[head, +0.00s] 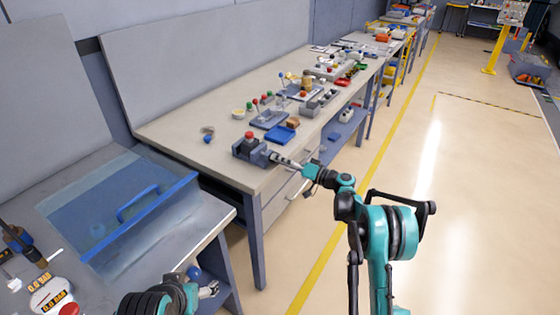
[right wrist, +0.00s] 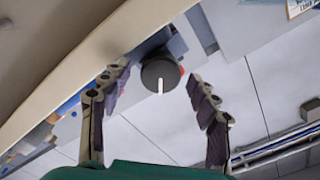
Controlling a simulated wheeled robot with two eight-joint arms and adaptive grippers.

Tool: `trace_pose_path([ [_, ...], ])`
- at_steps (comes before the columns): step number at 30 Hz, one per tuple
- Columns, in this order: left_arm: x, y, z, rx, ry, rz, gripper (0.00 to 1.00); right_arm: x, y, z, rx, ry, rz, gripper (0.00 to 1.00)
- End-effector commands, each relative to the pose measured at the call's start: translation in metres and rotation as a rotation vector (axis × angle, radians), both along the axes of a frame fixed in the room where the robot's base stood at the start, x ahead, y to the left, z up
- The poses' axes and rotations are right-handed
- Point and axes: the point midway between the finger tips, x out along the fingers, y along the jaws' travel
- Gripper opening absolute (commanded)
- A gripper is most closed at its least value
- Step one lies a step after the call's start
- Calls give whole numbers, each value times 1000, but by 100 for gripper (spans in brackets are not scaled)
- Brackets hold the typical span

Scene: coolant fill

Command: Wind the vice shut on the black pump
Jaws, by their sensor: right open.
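The grey vice (head: 262,156) stands at the near front corner of the long workbench. The black pump (head: 248,145), with a red top, sits at the vice; whether the jaws touch it is too small to tell. My right gripper (head: 289,163) reaches in from the right at the vice's front end. In the right wrist view a round dark knob (right wrist: 160,72) with a white mark lies between and just beyond the open fingers (right wrist: 160,90), with gaps on both sides. My left gripper (head: 207,288) is low at the bottom, away from the vice; its finger state is unclear.
A blue tray (head: 281,135) and several small fixtures with coloured knobs stand behind the vice on the workbench (head: 190,140). A nearer bench at left carries a clear blue-edged cover (head: 120,215) and gauges (head: 52,297). The floor (head: 450,200) at right is open.

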Motion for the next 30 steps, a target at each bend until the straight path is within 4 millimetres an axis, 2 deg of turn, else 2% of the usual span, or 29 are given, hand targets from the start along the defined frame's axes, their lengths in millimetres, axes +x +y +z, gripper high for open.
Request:
trace_pose_path([
  [9, 0, 0, 0, 0, 0, 0, 73, -38, -55, 0, 0, 0, -4, 61],
  [15, 0, 0, 0, 0, 0, 0, 73, -58, -81, 0, -1, 0, -2, 61],
  [21, 0, 0, 0, 0, 0, 0, 73, -66, -91, 0, -1, 0, -1, 61],
  [30, 0, 0, 0, 0, 0, 0, 73, -67, -90, 0, -4, -6, 0, 61],
])
